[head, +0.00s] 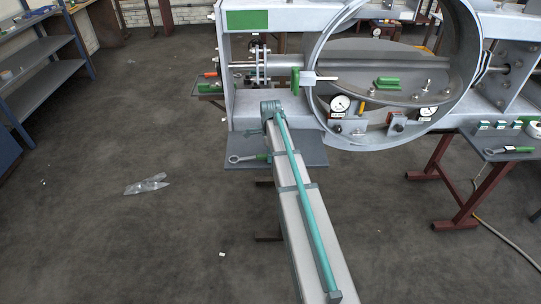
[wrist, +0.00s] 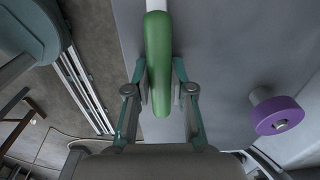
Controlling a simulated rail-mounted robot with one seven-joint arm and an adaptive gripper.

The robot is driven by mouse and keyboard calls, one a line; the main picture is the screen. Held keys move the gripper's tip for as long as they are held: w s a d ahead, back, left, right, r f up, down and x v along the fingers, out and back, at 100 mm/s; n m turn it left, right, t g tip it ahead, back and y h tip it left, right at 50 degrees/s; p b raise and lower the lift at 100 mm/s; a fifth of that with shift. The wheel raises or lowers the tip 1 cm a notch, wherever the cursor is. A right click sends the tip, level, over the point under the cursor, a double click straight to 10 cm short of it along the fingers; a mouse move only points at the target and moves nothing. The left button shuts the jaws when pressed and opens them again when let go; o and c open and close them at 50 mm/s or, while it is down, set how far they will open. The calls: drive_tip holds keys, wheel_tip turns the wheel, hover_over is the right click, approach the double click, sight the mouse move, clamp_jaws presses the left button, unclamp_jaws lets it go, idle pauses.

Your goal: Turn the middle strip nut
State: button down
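A large grey ring (head: 318,50) stands in a light metal frame. A curved grey plate crosses its lower half and carries several small bolts or nuts (head: 415,98); I cannot tell which is the middle strip nut. In the wrist view my gripper (wrist: 160,88) has its two fingers against both sides of a green handle (wrist: 158,45) with a pale shaft beyond it. A green handle (head: 295,82) with a pale piece shows at the ring's left edge; I cannot tell whether it is the same one. My gripper is not clearly visible in the head view.
A green-handled spanner (head: 240,158) lies on a grey shelf (head: 310,150) below the frame. Two dial gauges (head: 340,103) and a green grip (head: 388,83) sit inside the ring. A purple knob (wrist: 277,115) stands right of my fingers. A side tray (head: 490,142) is at the right.

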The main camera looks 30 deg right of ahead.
idle(0.3)
drive_tip(key=shift+r+p, duration=1.65)
drive_tip(key=shift+r, duration=1.4)
